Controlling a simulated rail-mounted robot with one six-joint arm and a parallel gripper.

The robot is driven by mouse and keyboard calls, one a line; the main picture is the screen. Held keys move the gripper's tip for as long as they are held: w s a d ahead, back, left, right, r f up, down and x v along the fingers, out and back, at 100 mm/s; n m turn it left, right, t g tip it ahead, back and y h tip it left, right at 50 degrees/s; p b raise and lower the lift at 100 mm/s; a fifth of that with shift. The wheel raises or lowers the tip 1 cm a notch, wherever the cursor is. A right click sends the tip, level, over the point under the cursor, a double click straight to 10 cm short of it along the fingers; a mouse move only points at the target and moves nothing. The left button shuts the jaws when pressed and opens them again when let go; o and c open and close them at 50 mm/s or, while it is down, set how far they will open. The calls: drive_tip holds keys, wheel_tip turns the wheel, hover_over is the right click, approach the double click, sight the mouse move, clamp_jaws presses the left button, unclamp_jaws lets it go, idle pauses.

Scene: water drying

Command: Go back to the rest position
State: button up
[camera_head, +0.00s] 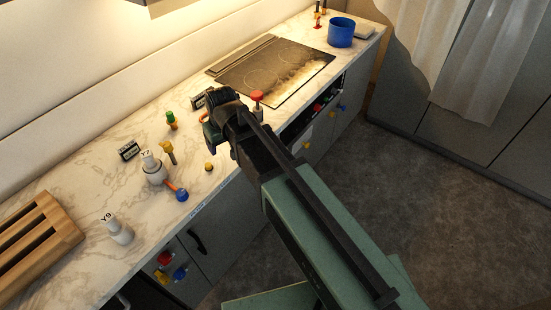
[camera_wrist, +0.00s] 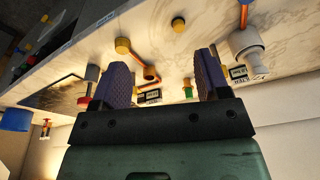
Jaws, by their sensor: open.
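My gripper (camera_wrist: 163,82) shows in the wrist view with its two purple pads wide apart and nothing held between them. In the head view my gripper (camera_head: 211,118) is over the counter, near the front left corner of the cooktop. Its fingers are partly hidden there by the wrist. An orange-handled piece (camera_wrist: 145,66) shows between the pads in the wrist view; I cannot tell how far it is from them. My arm reaches from the lower right of the head view to the counter.
The marble counter (camera_head: 75,185) holds a white bottle labelled Y9 (camera_head: 118,231), a white bottle Y7 (camera_head: 153,170), a blue knob (camera_head: 182,195), a red-topped piece (camera_head: 257,97), a wooden rack (camera_head: 35,240), a cooktop (camera_head: 262,75) and a blue pot (camera_head: 341,32). The floor (camera_head: 440,180) at right is clear.

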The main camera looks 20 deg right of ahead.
drive_tip(key=s+d+m+g+h, duration=0.15)
drive_tip(key=s+d+m, duration=0.25)
drive_tip(key=s+d, duration=1.05)
wheel_tip(320, 180, down, 8)
drive_tip(key=w+d+b, duration=0.1)
drive_tip(key=b, duration=0.6)
drive_tip(key=shift+w+d, duration=0.25)
drive_tip(key=shift+d, duration=0.05)
drive_tip(key=shift+r+g+y, duration=0.1)
drive_tip(key=shift+g+y, duration=0.15)
drive_tip(key=shift+c, duration=0.5)
